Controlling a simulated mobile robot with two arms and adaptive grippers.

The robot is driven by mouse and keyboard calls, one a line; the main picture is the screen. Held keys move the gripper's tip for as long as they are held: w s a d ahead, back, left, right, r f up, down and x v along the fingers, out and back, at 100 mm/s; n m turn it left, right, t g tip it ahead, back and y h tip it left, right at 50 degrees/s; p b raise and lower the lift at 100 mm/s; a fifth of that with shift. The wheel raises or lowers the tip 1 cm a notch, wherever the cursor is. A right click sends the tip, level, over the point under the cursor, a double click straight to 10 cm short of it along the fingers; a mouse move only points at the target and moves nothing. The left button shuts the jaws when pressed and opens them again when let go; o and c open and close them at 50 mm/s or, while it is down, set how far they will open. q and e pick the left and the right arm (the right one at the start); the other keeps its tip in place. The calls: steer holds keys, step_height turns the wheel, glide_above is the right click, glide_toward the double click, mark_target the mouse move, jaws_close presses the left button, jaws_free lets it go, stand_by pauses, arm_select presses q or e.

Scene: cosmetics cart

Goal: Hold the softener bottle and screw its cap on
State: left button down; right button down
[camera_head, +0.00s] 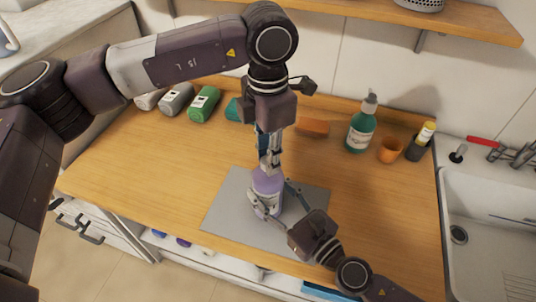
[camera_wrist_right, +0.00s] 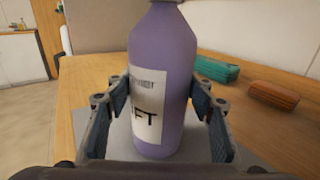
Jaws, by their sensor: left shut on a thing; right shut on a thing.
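The purple softener bottle (camera_head: 268,184) stands upright on a grey mat (camera_head: 226,207). In the right wrist view the bottle (camera_wrist_right: 163,70) shows a white label, and its top is cut off by the frame. My right gripper (camera_head: 268,208) is shut on the bottle's lower body, with its fingers on both sides. My left gripper (camera_head: 269,158) points straight down at the bottle's top and is shut on what appears to be the cap, mostly hidden between its fingers. I cannot tell how the cap sits on the neck.
Rolled towels (camera_head: 204,103) lie at the back left. A sink (camera_head: 490,245) is at the right. The counter left of the mat is clear.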

arm_select(q)
steer(key=c, duration=1.6)
jaws_free()
step_height(320, 180, up, 12)
arm_select(e)
steer(key=c, duration=0.8)
jaws_free()
steer(key=shift+d, duration=0.1)
steer(key=v, duration=1.2)
steer(key=shift+w, duration=0.1)
